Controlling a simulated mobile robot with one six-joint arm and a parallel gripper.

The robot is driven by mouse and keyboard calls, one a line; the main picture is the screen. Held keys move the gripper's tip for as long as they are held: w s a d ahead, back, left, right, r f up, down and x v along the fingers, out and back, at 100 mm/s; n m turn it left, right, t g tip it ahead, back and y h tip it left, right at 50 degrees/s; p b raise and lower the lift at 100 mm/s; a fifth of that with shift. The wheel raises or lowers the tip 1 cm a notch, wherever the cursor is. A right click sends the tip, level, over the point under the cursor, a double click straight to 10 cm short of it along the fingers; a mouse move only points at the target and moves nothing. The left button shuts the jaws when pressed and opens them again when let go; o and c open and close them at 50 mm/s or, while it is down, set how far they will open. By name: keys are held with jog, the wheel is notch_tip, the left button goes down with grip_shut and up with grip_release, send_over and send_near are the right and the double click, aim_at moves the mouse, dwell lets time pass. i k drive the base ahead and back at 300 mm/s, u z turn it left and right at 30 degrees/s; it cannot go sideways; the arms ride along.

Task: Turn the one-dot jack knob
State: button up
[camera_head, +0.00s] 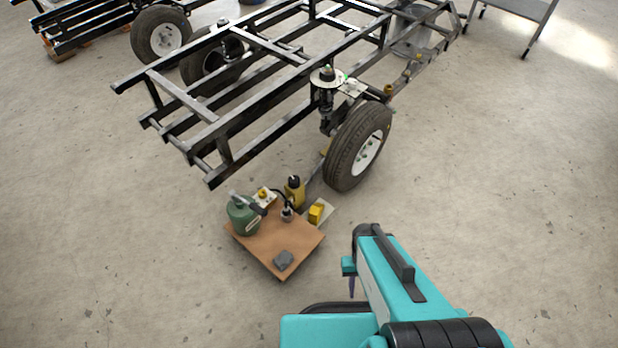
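A brown board (283,262) lies on the floor in front of the frame. On its back part stands a small white box with a yellow knob (264,193) on top. Another knob-like metal piece (287,213) stands near the board's middle with a black hose by it. A yellow bottle-shaped jack (294,191) stands behind the board. Dots are too small to make out, so I cannot tell which knob has one. My teal arm reaches in from the lower right, and what seems part of my gripper (351,280) is right of the board, apart from it. Its fingers are mostly hidden.
A yellow block (316,212) is at the right edge. The black steel frame (215,125) and tyre (357,146) stand behind. Floor left and right is clear.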

aim_at(295, 180)
jog(key=z, duration=0.35)
jog(key=k, duration=1.15)
jog(key=u, duration=0.85)
jog(key=i, duration=1)
